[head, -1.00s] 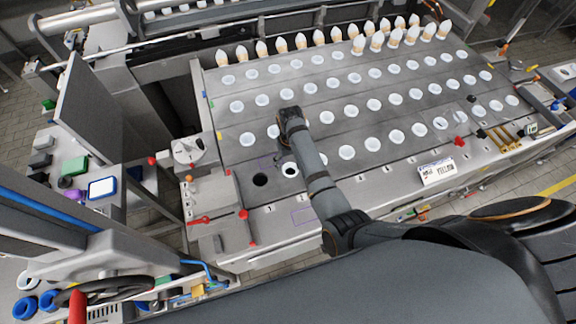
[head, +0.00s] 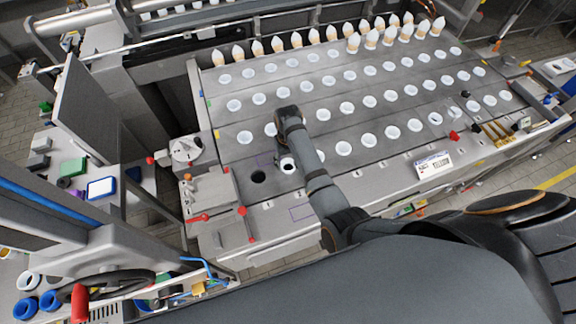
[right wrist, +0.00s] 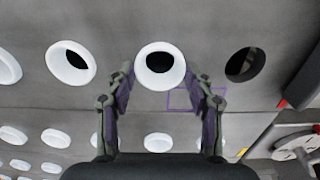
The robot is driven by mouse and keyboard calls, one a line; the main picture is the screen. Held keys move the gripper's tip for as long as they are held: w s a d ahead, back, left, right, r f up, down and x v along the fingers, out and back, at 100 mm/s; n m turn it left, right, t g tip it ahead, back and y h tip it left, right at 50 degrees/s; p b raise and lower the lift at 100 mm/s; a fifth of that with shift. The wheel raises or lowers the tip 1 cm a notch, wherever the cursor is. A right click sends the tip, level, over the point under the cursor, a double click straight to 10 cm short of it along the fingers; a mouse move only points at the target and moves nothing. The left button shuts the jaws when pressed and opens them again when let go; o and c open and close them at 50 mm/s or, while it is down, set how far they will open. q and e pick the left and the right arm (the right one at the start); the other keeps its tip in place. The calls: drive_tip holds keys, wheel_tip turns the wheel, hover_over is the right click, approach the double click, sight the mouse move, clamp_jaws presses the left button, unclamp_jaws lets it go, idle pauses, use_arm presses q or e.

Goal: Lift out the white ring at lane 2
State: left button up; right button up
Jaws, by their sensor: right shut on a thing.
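The white ring at lane 2 (head: 287,168) is a short white sleeve with a dark opening, at the front of the grey slotted deck (head: 305,186). In the right wrist view the ring (right wrist: 160,84) sits between the two fingers of my right gripper (right wrist: 160,74), which is shut on it. In the head view my right gripper (head: 285,157) is at the ring and partly hidden by my arm. The ring seems slightly raised, but how far it is clear of the deck I cannot tell. My left gripper is not in view.
An empty dark hole (head: 258,177) lies left of the ring. Rows of other white rings (head: 343,148) fill the deck. White-tipped cones (head: 314,36) line its back. A red-handled fixture (head: 209,196) stands at the left edge, and a label card (head: 433,164) at the front right.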

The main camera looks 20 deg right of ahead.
drive_tip(key=shift+r, duration=2.1)
